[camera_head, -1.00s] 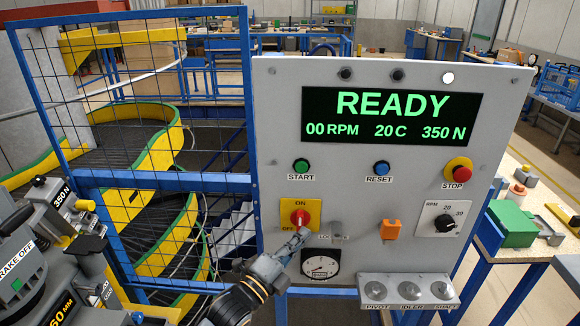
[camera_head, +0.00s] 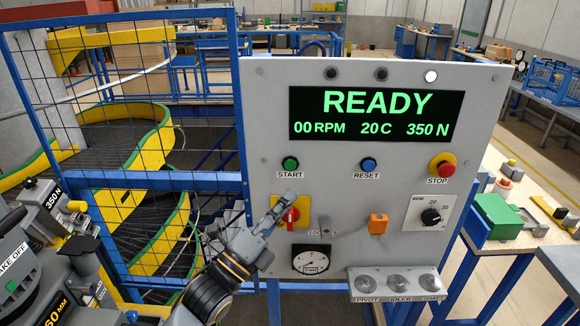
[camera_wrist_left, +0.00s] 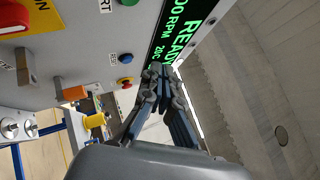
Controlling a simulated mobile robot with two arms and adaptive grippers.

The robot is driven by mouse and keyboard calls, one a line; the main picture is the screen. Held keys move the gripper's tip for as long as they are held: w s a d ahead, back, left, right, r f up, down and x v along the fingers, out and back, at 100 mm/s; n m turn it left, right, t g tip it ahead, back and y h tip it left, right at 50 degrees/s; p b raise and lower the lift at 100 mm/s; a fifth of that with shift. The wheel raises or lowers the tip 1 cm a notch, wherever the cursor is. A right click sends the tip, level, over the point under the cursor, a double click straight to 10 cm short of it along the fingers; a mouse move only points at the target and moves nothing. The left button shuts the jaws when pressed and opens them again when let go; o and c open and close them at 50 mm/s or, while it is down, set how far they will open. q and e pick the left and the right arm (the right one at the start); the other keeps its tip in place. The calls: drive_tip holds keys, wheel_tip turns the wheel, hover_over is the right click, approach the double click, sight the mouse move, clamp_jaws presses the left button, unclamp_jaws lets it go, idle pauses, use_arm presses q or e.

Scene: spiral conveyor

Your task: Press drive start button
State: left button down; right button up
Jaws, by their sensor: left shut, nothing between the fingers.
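The green START button (camera_head: 290,163) is on the left of the grey control panel (camera_head: 330,190), under the display (camera_head: 375,115), which reads READY, 00 RPM, 20 C and 350 N. The tips look apart from the START button. In the left wrist view the shut fingers (camera_wrist_left: 157,72) show near the display, and the START button (camera_wrist_left: 129,2) is cut by the top edge. My right gripper is not in view.
A blue RESET button (camera_head: 368,164) and a red STOP button (camera_head: 442,165) are right of START. An orange block (camera_head: 378,223), an RPM knob (camera_head: 431,216) and a gauge (camera_head: 311,260) sit lower. A blue mesh fence (camera_head: 130,120) stands left of the panel.

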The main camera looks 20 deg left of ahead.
sight(290, 165)
use_arm(q)
drive_tip(key=shift+w+a+b, duration=0.4)
drive_tip(key=shift+w, duration=0.95)
drive_tip(key=shift+w+a+b, duration=0.35)
drive_tip(key=shift+w+b, duration=0.05)
drive_tip(key=shift+w, duration=0.9)
drive_tip(key=shift+w+a+b, duration=0.4)
drive_tip(key=shift+w, duration=0.95)
drive_tip(key=shift+w, duration=0.1)
drive_tip(key=shift+w+a, duration=0.1)
drive_tip(key=shift+w, duration=0.2)
